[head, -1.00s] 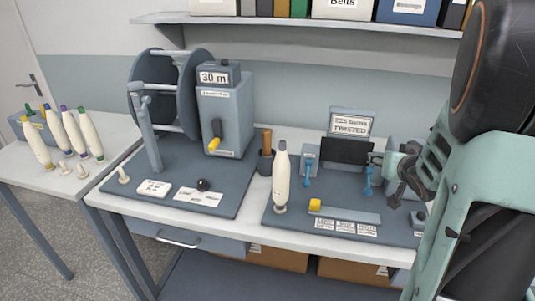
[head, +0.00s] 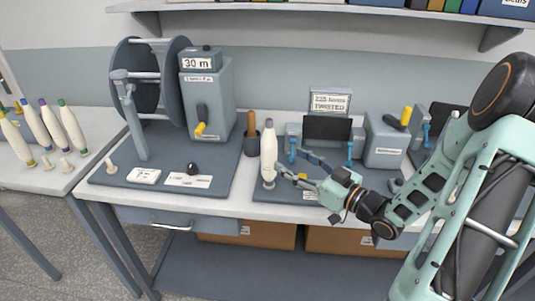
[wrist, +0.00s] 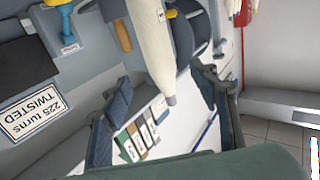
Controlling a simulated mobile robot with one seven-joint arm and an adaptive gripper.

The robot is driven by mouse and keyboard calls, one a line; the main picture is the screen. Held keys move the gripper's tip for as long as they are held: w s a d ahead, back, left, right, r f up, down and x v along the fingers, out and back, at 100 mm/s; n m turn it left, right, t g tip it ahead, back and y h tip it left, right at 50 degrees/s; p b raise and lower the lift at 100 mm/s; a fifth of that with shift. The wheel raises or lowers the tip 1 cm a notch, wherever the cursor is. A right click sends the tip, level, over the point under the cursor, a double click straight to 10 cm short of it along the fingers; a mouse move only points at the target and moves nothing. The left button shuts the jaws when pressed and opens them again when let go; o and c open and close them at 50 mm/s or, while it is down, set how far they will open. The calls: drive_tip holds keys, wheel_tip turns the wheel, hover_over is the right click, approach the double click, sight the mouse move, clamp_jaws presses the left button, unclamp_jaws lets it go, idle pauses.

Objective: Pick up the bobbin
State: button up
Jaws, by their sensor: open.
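The cream bobbin (head: 268,150) stands upright on the bench, at the left end of the twist tester's base (head: 285,189). In the wrist view the bobbin (wrist: 152,45) hangs in from the top, with its narrow end between the lines of the two fingers. My gripper (head: 290,164) is open and reaches in from the right, its fingertips close to the bobbin's lower half. The fingers also show in the wrist view (wrist: 163,92), spread apart with a gap around the bobbin's narrow end. I cannot tell whether either finger touches it.
A brown-handled tool in a dark cup (head: 251,135) stands just left of the bobbin. The 30 m reel machine (head: 208,95) is further left. The tester's sign (head: 329,101) rises behind my gripper. Several other bobbins (head: 70,128) stand on the left side table.

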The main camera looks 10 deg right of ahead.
sight(275, 150)
drive_tip(key=p+x, duration=0.1)
drive_tip(key=x, duration=0.8)
drive_tip(key=shift+w+a, duration=0.15)
drive_tip(key=shift+w, duration=0.05)
drive_tip(key=shift+c, duration=0.3)
drive_tip(key=c, duration=1.3)
drive_tip(key=shift+c, duration=0.5)
drive_tip(key=shift+r, duration=0.1)
